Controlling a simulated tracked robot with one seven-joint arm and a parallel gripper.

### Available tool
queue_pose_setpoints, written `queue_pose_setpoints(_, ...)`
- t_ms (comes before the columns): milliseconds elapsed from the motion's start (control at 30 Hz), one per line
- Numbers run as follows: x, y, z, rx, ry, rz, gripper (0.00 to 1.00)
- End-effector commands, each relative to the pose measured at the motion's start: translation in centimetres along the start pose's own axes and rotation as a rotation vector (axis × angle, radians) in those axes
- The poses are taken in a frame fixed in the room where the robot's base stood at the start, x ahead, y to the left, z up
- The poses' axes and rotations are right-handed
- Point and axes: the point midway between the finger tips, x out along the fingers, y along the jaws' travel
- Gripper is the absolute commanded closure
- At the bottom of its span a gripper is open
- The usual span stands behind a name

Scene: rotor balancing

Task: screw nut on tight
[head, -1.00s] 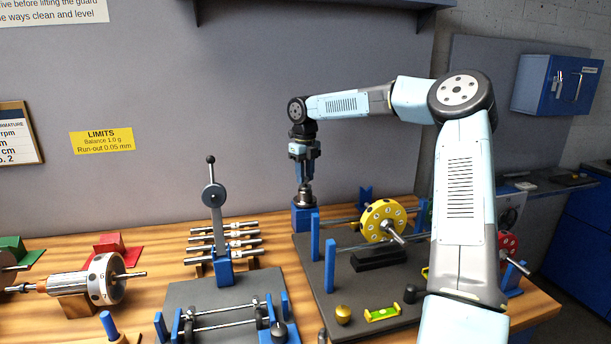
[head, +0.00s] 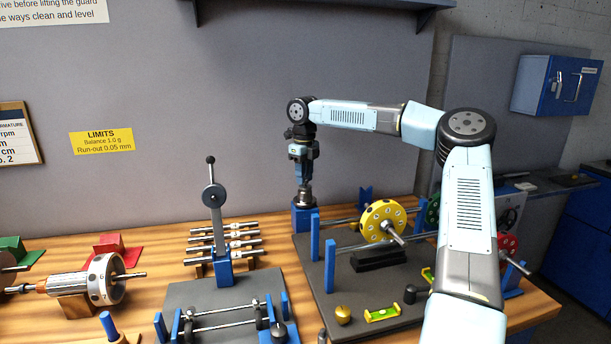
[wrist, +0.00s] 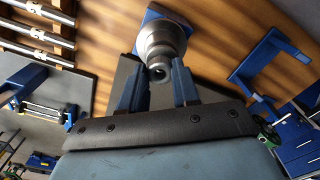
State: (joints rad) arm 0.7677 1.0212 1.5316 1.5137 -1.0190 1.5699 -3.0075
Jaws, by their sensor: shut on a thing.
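My gripper (head: 304,185) points straight down over a blue block (head: 302,219) at the back left corner of the dark plate. A round grey metal fitting (head: 305,199) stands upright on that block. In the wrist view, the blue fingertips (wrist: 161,78) sit on either side of the end of the metal fitting (wrist: 160,45), with a dark hole at its centre. My gripper is shut on the nut at this end. The nut cannot be clearly told apart from the rest of the fitting, and the thread is hidden.
A yellow disc rotor (head: 383,221) on a shaft stands right of the block, with blue posts (head: 330,265) in front. Several steel shafts (head: 232,244) lie to the left, beside an upright lever (head: 213,195). The wall is close behind.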

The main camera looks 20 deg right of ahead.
Motion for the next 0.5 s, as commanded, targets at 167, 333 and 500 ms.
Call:
queue_pose_setpoints(167, 0.10, 0.06, 0.04, -0.040, -0.001, 0.005, 0.99)
queue_pose_setpoints(333, -0.01, -0.26, -0.10, -0.067, -0.006, 0.004, 0.99)
queue_pose_setpoints(500, -0.04, 0.32, 0.18, -0.106, -0.002, 0.002, 0.99)
